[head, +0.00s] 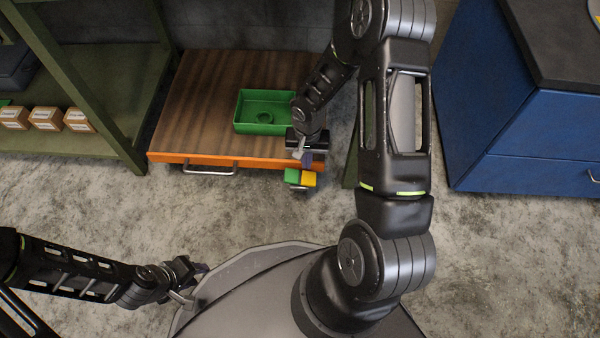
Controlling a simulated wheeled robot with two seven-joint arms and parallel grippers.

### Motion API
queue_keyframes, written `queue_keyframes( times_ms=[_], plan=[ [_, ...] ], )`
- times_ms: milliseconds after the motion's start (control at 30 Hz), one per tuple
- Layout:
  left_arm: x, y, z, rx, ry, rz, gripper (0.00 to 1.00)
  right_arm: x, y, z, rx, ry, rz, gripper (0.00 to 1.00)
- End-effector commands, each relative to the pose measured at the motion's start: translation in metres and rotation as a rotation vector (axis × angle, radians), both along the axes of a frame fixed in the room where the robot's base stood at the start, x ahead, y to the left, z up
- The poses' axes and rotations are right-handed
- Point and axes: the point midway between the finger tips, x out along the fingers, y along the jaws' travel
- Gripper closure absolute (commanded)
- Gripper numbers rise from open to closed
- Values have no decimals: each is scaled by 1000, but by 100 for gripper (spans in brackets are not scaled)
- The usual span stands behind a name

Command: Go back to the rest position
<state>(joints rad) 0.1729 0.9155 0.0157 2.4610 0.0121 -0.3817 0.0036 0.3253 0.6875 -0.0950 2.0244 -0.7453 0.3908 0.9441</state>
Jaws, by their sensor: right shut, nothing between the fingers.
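My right arm reaches up over the wooden table, and my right gripper (305,159) is at the table's front edge, near the right corner. It is shut and empty. A small green and yellow object (301,178) shows just below it, in front of the orange edge; what it rests on is unclear. My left gripper (194,284) is low at the left, beside the rim of my own base. Its fingers are small and dark, and how far apart they are is unclear.
A green shelf (100,140) with several small boxes is at the left. A blue cabinet (525,140) is at the right. Floor between is clear.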

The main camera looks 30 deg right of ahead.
Motion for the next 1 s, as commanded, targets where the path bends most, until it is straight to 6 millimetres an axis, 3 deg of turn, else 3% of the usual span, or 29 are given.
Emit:
queue_keyframes(
  times_ms=[733, 833, 933, 1000],
  plan=[
    [-4, -1, -1, 4, 3, -3, 66, 0, 0, 4, 0, 0, 0, 100],
    [-5, -1, -1, 5, 4, -4, 66, 8, 3, 4, 12, -33, 76, 100],
    [-4, -1, -1, 5, 2, -3, 66, 18, 28, 1, 76, -120, 171, 100],
    [-4, -1, -1, 5, 2, -2, 66, 15, 64, -6, 143, -187, 242, 100]
  ],
)
